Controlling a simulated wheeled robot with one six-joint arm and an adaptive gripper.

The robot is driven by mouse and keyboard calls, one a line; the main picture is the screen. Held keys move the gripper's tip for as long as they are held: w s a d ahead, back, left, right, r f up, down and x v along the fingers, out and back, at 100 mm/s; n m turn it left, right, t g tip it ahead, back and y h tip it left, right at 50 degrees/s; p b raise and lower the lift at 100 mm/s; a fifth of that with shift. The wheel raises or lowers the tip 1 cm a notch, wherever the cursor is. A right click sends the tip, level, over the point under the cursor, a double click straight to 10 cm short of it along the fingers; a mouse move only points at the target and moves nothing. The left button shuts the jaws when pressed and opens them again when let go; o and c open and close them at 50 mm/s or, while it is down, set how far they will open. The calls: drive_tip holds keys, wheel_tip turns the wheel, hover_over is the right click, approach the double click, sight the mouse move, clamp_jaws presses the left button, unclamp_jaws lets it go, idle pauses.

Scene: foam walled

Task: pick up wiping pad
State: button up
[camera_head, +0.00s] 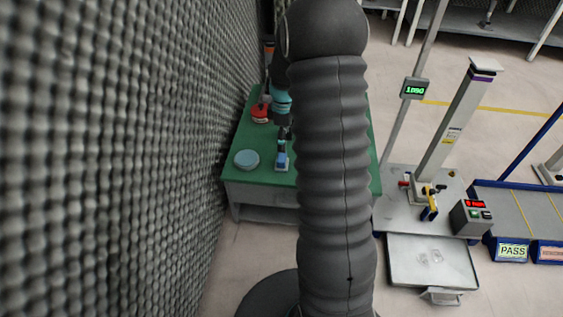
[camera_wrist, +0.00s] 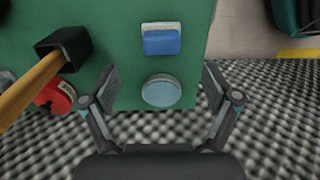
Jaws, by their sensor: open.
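Two blue pieces lie on the green table mat (camera_wrist: 110,30), and I cannot tell for sure which is the wiping pad. One is a flat round pale-blue disc (camera_wrist: 161,90) near the mat's edge; it also shows at the left in the head view (camera_head: 247,159). The other is a blue block with a whitish end (camera_wrist: 161,41), just beyond the disc; it also shows in the head view (camera_head: 281,163). My gripper (camera_wrist: 159,74) is open and empty in the wrist view, with the disc between its spread fingers. In the head view my arm hides part of the table.
A hammer with black head (camera_wrist: 66,48) and wooden handle and a red round item (camera_wrist: 54,97) lie left in the wrist view. The grey foam wall (camera_head: 120,160) stands close along the table's left side. A test stand (camera_head: 450,130) is to the right.

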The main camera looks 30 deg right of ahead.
sight(281, 156)
wheel_tip(281, 156, down, 4)
drive_tip(key=shift+f, duration=0.1)
drive_tip(key=shift+w+a+f, duration=0.1)
drive_tip(key=shift+a+f, duration=0.1)
drive_tip(key=shift+f, duration=1.1)
drive_tip(key=shift+w+a+f, duration=0.1)
drive_tip(key=shift+a+f, duration=0.1)
drive_tip(key=shift+f, duration=1.1)
drive_tip(key=shift+s, duration=0.1)
drive_tip(key=c, duration=1.3)
drive_tip(key=shift+r, duration=0.5)
drive_tip(key=shift+c, duration=0.2)
drive_tip(key=r, duration=0.3)
drive_tip(key=shift+s+d+r, duration=0.3)
drive_tip(key=shift+d+r, duration=0.05)
drive_tip(key=shift+r, duration=0.05)
drive_tip(key=s+d+r, duration=0.6)
drive_tip(key=s+d, duration=0.1)
drive_tip(key=s, duration=0.1)
drive_tip(key=shift+d, duration=0.15)
drive_tip(key=shift+r, duration=0.1)
